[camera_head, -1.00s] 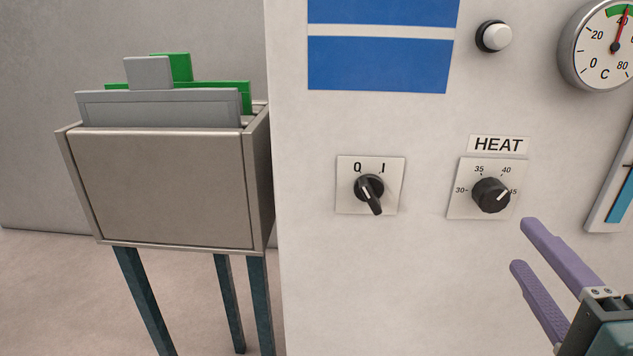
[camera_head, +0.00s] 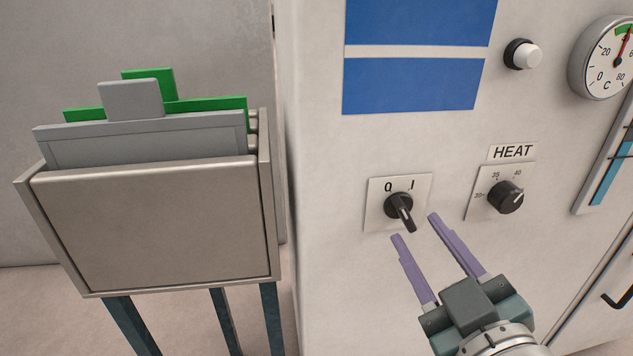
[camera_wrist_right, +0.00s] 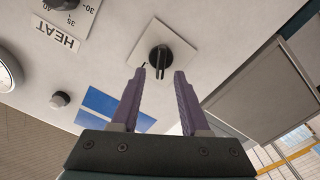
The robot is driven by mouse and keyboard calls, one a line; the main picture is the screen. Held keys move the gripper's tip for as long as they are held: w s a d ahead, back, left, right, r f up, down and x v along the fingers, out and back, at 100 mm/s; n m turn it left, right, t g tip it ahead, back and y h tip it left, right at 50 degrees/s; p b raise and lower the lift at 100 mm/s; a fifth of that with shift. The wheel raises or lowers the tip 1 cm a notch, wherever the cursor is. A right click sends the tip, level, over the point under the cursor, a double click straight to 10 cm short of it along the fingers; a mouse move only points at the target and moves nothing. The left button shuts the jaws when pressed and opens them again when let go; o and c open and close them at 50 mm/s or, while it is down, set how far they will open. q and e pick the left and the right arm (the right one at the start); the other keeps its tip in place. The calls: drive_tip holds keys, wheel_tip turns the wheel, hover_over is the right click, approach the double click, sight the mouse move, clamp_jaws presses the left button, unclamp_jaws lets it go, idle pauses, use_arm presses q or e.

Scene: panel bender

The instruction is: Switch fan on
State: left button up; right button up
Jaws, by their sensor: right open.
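The switch (camera_wrist_right: 160,58) also shows in the right wrist view, just beyond the fingertips. My right gripper (camera_head: 414,228) is open, its purple fingers pointing up at the switch from just below, with the tips to either side of the handle's lower end. I cannot tell whether they touch it. The fingers (camera_wrist_right: 158,72) are apart and empty in the wrist view. My left gripper is out of view.
A HEAT knob (camera_head: 505,197) is right of the switch. A white push button (camera_head: 524,54) and a round temperature gauge (camera_head: 606,62) are higher up. A metal bin (camera_head: 160,225) on legs, holding grey and green panels, stands at left. A black door handle (camera_head: 618,297) is at lower right.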

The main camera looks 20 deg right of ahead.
sight(408, 219)
drive_tip(key=shift+b+x, duration=0.3)
drive_tip(key=shift+x, duration=1.6)
clamp_jaws()
